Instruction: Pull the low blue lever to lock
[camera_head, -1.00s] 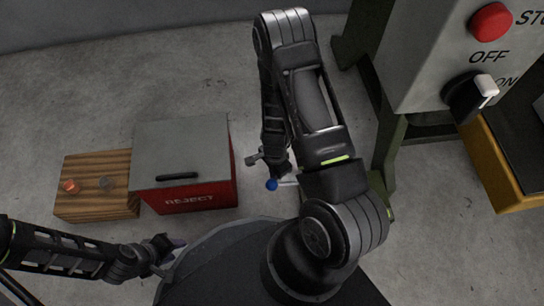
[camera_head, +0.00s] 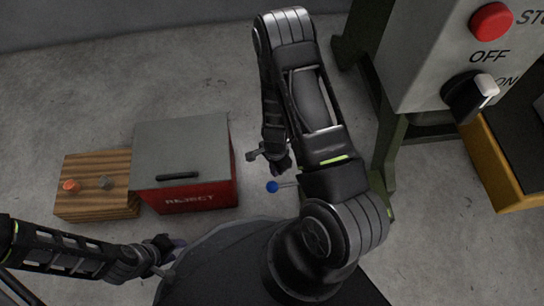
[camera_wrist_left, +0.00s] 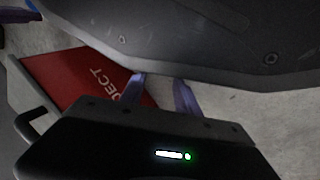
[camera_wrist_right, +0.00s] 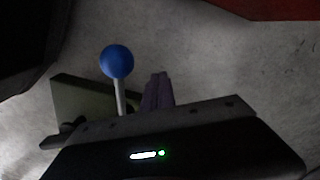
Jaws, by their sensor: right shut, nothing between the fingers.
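The low blue lever has a blue ball knob (camera_head: 272,186) on a thin pale rod, left of my right forearm in the head view. In the right wrist view the blue ball (camera_wrist_right: 117,61) stands just left of the fingers, its rod running down behind the gripper body. My right gripper (camera_head: 285,164) is shut and empty, just above the ball in the head picture. Its purple fingertips (camera_wrist_right: 158,78) lie together beside the rod, with a narrow gap in the picture. My left gripper (camera_wrist_left: 159,88) is open and empty, at the lower left of the head view.
A red REJECT box (camera_head: 205,195) with a grey lid stands left of the lever, beside a wooden block (camera_head: 85,207) with small knobs. A grey-green machine (camera_head: 425,60) with a red button and rotary switch stands right. Bare floor (camera_head: 190,80) lies behind the box.

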